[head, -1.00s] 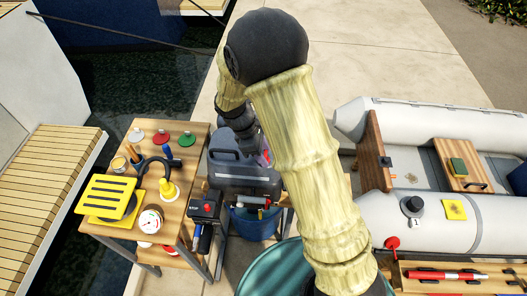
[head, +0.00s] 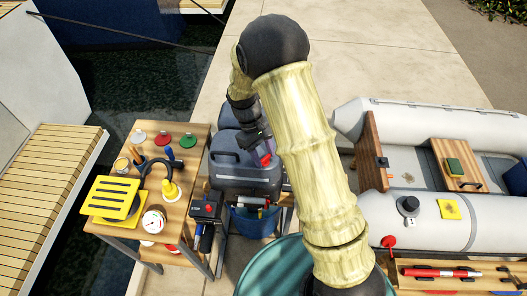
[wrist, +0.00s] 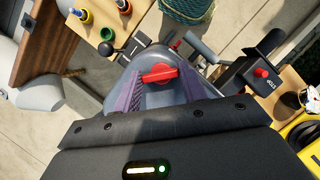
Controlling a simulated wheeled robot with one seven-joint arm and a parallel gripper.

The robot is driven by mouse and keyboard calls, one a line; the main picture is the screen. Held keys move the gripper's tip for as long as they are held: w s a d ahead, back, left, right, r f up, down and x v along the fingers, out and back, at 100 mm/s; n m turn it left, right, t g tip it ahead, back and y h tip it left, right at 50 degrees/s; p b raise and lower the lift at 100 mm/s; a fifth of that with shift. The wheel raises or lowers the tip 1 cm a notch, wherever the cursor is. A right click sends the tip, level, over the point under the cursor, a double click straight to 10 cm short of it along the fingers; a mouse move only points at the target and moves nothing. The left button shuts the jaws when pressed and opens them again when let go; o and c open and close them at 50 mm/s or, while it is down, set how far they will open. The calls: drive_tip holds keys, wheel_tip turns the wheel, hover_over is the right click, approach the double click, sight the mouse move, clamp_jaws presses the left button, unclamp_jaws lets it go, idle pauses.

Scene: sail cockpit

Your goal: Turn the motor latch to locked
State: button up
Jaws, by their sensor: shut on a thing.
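The motor latch (wrist: 158,73) is a small red bar-shaped handle on top of the dark grey outboard motor (head: 240,180). In the wrist view the latch lies crosswise between the two purple-padded fingers of my gripper (wrist: 160,80), which is shut on it. The motor's grey cowl (wrist: 150,98) shows around and below the fingers. In the head view a bit of red shows at the motor's upper right, beside the end of my arm. The finger contact is too small to make out there, and my arm covers part of the motor's right side.
Left of the motor stands a wooden table (head: 185,208) with a yellow slotted plate (head: 113,197), a gauge (head: 153,221) and several small items. A red-buttoned stop box (head: 207,207) is at the motor's front left. An inflatable boat (head: 430,115) lies right.

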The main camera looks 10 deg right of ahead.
drive_tip(key=m+y, duration=0.1)
drive_tip(key=m, duration=0.1)
drive_tip(key=m+y+p, duration=0.1)
drive_tip(key=m, duration=0.2)
drive_tip(key=shift+w+d+m+g, duration=0.15)
drive_tip(key=shift+m+g, duration=0.15)
drive_tip(key=shift+g, duration=0.1)
drive_tip(key=m+y, duration=0.1)
drive_tip(key=m, duration=0.3)
drive_tip(key=shift+d+m+y, duration=0.1)
drive_tip(key=shift+m+y, duration=0.2)
drive_tip(key=shift+y, duration=0.1)
drive_tip(key=o, duration=1)
drive_tip(key=shift+r, duration=0.1)
drive_tip(key=b+v, duration=0.2)
drive_tip(key=v, duration=1.5)
drive_tip(key=shift+d+r+b, duration=0.1)
drive_tip(key=shift+b, duration=0.25)
